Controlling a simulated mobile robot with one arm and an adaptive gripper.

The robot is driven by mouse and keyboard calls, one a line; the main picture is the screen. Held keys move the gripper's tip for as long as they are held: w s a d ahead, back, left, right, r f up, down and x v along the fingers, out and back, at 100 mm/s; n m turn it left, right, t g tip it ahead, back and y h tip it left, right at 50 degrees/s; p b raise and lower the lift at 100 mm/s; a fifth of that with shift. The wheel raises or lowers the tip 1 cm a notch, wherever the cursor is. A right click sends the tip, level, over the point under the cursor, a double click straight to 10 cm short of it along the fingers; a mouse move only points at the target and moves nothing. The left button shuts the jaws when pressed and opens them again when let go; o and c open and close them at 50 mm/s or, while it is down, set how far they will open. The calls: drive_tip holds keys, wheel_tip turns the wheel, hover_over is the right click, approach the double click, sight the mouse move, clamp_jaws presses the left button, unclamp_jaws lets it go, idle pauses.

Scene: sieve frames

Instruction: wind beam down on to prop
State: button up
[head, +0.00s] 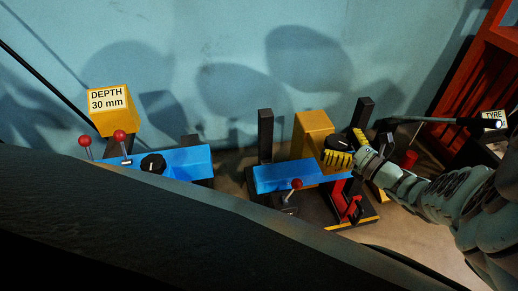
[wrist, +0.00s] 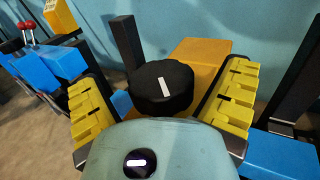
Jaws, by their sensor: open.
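The blue beam (head: 285,178) runs between dark posts in the right-hand rig in the head view; a blue part also shows in the wrist view (wrist: 285,155). A black round knob (wrist: 161,87) with a white mark stands by an orange-yellow block (wrist: 200,52). My gripper (wrist: 160,98) is open, with one yellow ribbed finger on each side of the knob; gaps show, and contact is not clear. In the head view my gripper (head: 346,147) is at the knob (head: 338,143). A red upright piece (head: 347,198) below the beam's right end may be the prop; its top is hard to see.
Another blue rig (head: 185,162) at left has red-balled levers, a black knob (head: 153,163) and a yellow "DEPTH 30 mm" block (head: 110,108). A red-balled lever (head: 296,184) stands before the beam. An orange-red frame (head: 480,80) and "TYRE" label (head: 494,119) are at right.

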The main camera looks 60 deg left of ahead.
sight(347, 147)
drive_tip(key=shift+s+a, duration=0.1)
drive_tip(key=shift+a, duration=0.3)
drive_tip(key=c, duration=1.2)
drive_tip(key=g+b, duration=0.1)
drive_tip(key=b, duration=0.1)
drive_tip(key=n+g+b, duration=0.1)
drive_tip(key=b, duration=0.1)
drive_tip(key=shift+f+n+g+h, duration=0.3)
drive_tip(key=shift+r+n+g+b, duration=0.25)
drive_tip(key=shift+n+g+b, duration=0.35)
drive_tip(key=shift+b, duration=0.45)
drive_tip(key=o, duration=1.2)
drive_tip(key=shift+d, duration=0.1)
drive_tip(key=v, duration=0.7)
drive_tip(key=shift+d+r, duration=0.1)
drive_tip(key=shift+d, duration=0.1)
